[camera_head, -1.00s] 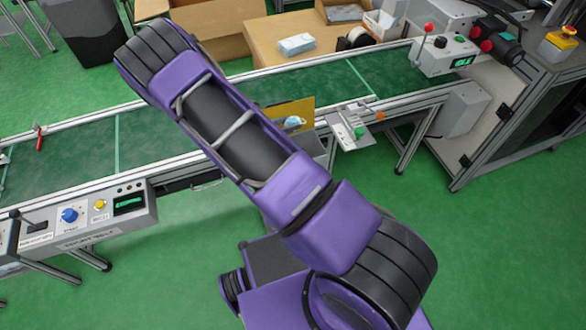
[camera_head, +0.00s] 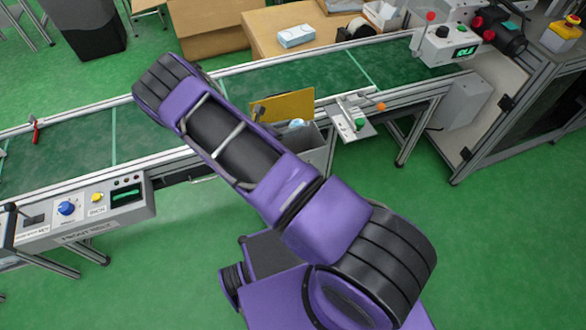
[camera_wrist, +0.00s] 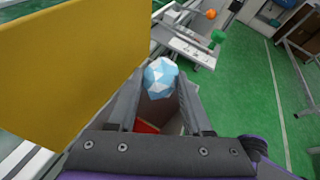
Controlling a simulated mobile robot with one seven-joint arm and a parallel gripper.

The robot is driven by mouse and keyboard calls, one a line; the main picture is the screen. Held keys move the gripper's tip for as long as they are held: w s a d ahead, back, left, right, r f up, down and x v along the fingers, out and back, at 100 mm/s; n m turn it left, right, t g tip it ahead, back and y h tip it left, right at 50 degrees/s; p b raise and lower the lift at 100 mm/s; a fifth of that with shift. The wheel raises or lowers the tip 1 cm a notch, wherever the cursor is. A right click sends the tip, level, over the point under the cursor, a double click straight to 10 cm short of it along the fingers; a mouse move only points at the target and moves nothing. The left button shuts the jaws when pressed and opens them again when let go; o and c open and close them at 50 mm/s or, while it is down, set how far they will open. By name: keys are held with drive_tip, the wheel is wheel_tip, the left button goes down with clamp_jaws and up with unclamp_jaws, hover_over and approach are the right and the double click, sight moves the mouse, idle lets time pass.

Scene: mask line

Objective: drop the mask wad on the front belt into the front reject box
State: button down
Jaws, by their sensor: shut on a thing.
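The mask wad (camera_wrist: 160,78) is a crumpled pale blue and white ball. It sits between the two grey fingers of my gripper (camera_wrist: 160,92) in the wrist view, and the gripper is shut on it. It also shows small in the head view (camera_head: 297,123), beside a yellow panel. The reject box (camera_head: 318,150) is a grey open box at the belt's near side, with the yellow panel (camera_head: 283,105) at its back. The wad appears over the box's opening. Something red (camera_wrist: 146,127) shows below the fingers. My arm hides part of the box and my gripper in the head view.
The green belt (camera_head: 60,155) runs behind the box. A small bracket with green and orange knobs (camera_head: 352,122) stands right of it. A control panel (camera_head: 85,208) is at the left front. Green floor (camera_head: 480,260) is clear at the right.

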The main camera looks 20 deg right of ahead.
drive_tip(key=shift+c, duration=1.2)
unclamp_jaws()
drive_tip(key=v, duration=1.7)
drive_tip(key=shift+s+a+r, duration=0.1)
drive_tip(key=shift+a, duration=0.1)
